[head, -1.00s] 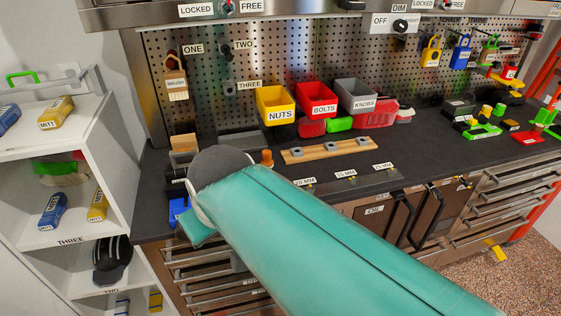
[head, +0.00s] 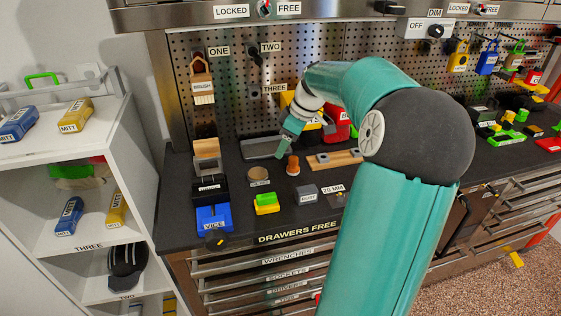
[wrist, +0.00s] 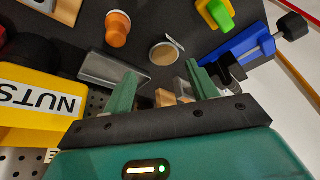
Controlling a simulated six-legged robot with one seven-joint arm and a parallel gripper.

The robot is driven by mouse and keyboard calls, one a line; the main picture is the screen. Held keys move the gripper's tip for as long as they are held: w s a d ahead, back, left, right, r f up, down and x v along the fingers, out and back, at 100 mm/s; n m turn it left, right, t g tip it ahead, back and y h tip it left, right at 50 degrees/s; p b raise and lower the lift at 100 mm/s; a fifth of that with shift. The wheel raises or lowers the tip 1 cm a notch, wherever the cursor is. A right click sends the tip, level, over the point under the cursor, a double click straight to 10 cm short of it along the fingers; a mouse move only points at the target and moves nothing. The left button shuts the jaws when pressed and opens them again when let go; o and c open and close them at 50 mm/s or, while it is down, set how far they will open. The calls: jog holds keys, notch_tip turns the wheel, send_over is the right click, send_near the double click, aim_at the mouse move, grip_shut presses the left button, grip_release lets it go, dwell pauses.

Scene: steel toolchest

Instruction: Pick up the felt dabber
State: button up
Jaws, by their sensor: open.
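What looks like the felt dabber is a small orange-brown piece (head: 293,165) standing on the dark bench top, left of a wooden rack. In the wrist view the orange piece (wrist: 118,30) shows a pale top and lies beyond my fingertips, up and to the left, not between them. My green gripper (head: 284,150) is above the back of the bench, close behind and above the dabber. In the wrist view my gripper (wrist: 161,80) has its fingers spread apart and holds nothing.
A round disc (head: 258,176), a green-and-yellow block (head: 266,203), a grey block (head: 307,194) and a blue vice (head: 213,216) stand nearby. A grey tray (head: 262,147) lies behind.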

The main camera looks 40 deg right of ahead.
jog(key=t, duration=0.2)
send_near(295, 158)
jog(key=r, duration=0.1)
jog(key=shift+y, duration=0.4)
jog(key=x, duration=0.9)
jog(key=d+x, duration=0.1)
jog(key=x, duration=0.3)
jog(key=shift+a+f, duration=0.1)
jog(key=shift+f, duration=0.35)
jog(key=c, duration=1)
